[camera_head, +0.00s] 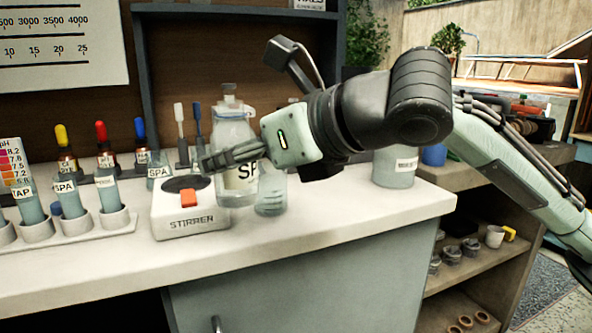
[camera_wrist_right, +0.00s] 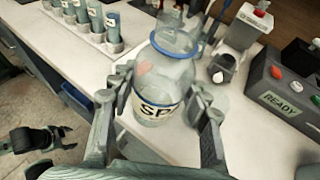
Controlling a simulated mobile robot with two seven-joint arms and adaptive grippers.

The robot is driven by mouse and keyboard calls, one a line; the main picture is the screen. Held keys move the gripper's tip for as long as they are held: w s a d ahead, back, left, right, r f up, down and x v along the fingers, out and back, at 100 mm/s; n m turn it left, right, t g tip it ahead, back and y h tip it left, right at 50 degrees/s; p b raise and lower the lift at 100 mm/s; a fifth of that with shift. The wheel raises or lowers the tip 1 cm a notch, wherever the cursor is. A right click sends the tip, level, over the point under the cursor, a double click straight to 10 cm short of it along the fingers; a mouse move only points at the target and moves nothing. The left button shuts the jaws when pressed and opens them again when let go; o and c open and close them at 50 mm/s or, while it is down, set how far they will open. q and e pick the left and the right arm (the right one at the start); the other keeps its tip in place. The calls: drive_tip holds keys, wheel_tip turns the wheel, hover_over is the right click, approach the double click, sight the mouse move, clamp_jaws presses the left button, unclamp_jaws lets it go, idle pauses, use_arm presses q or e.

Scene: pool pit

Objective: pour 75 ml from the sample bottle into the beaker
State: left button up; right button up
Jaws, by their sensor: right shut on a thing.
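The sample bottle (camera_head: 234,133) is clear, with a label starting "SP", and looks upright behind the stirrer on the counter. I cannot tell whether its base touches the counter. My right gripper (camera_head: 222,160) reaches in from the right and is shut around the bottle. In the right wrist view the bottle (camera_wrist_right: 158,112) sits between the two fingers (camera_wrist_right: 165,95). A small clear beaker with markings (camera_head: 271,197) stands just right of the bottle, partly hidden by my gripper. A dark part (camera_wrist_right: 35,140) at lower left of the wrist view may be my left gripper; its jaws are unclear.
A white stirrer (camera_head: 190,222) with an orange switch stands in front of the bottle. A rack of sample tubes (camera_head: 80,228) and several dropper bottles stand left. A labelled jar (camera_head: 394,170) stands right. A box marked READY (camera_wrist_right: 282,100) shows in the wrist view. The front counter is clear.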

drive_tip(key=shift+s+a, duration=0.1)
drive_tip(key=shift+a, duration=0.05)
idle(0.4)
drive_tip(key=shift+r+g, duration=0.1)
drive_tip(key=shift+g, duration=0.2)
